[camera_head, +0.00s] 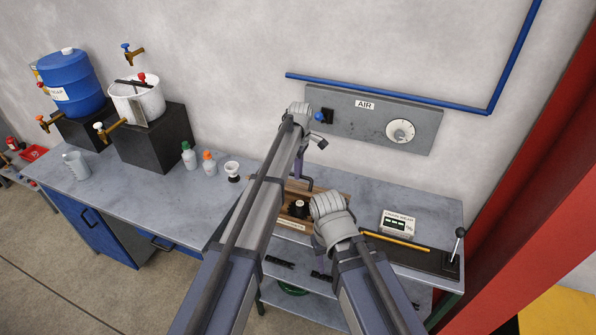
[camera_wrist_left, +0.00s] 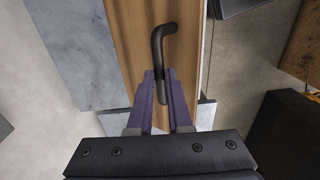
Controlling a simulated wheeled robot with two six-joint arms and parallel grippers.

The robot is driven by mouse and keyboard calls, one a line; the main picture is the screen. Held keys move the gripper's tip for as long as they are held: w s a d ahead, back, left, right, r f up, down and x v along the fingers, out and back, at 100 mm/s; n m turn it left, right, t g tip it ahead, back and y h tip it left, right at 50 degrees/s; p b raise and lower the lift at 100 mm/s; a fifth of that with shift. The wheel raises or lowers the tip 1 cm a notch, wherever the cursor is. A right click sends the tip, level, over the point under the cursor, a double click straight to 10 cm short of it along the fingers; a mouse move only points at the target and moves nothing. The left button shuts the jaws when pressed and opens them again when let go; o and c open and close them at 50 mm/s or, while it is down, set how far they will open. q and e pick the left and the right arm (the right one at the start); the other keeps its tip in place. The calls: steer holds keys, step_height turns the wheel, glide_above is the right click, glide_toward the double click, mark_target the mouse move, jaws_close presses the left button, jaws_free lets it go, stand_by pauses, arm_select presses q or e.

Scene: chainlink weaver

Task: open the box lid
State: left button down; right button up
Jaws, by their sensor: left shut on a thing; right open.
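A wooden box (camera_head: 330,197) stands on the bench in the head view, partly hidden behind my arms. A dark round object (camera_head: 298,208) shows at its middle. In the left wrist view a long wooden panel (camera_wrist_left: 133,45) carries a bent black handle (camera_wrist_left: 158,45). My left gripper (camera_wrist_left: 160,77) is shut on this handle near its lower end. In the head view my left gripper (camera_head: 298,172) points down at the back of the box. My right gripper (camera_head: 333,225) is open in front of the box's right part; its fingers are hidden.
An AIR panel (camera_head: 350,122) with a dial is on the wall behind. A boxed device (camera_head: 398,223), a yellow pencil-like rod (camera_head: 395,241) and a lever (camera_head: 456,245) are to the right. Bottles (camera_head: 189,157) and a white cup (camera_head: 232,170) stand left.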

arm_select(q)
steer(key=c, duration=1.2)
jaws_free()
steer(key=shift+w+d+f, duration=0.15)
steer(key=shift+w+d, duration=0.05)
steer(key=shift+w, duration=0.2)
steer(key=shift+o, duration=0.7)
steer(key=shift+w+f, duration=0.1)
steer(key=shift+w, duration=0.05)
steer(key=shift+o, duration=1.1)
arm_select(e)
steer(key=shift+w+f, duration=0.15)
steer(key=shift+w, duration=0.15)
arm_select(q)
step_height(320, 180, up, 8)
steer(key=p, duration=0.7)
steer(key=shift+f+p, duration=0.2)
steer(key=shift+p, duration=0.1)
arm_select(e)
step_height(320, 180, up, 8)
steer(key=shift+f, duration=0.2)
arm_select(q)
steer(key=shift+w, duration=0.1)
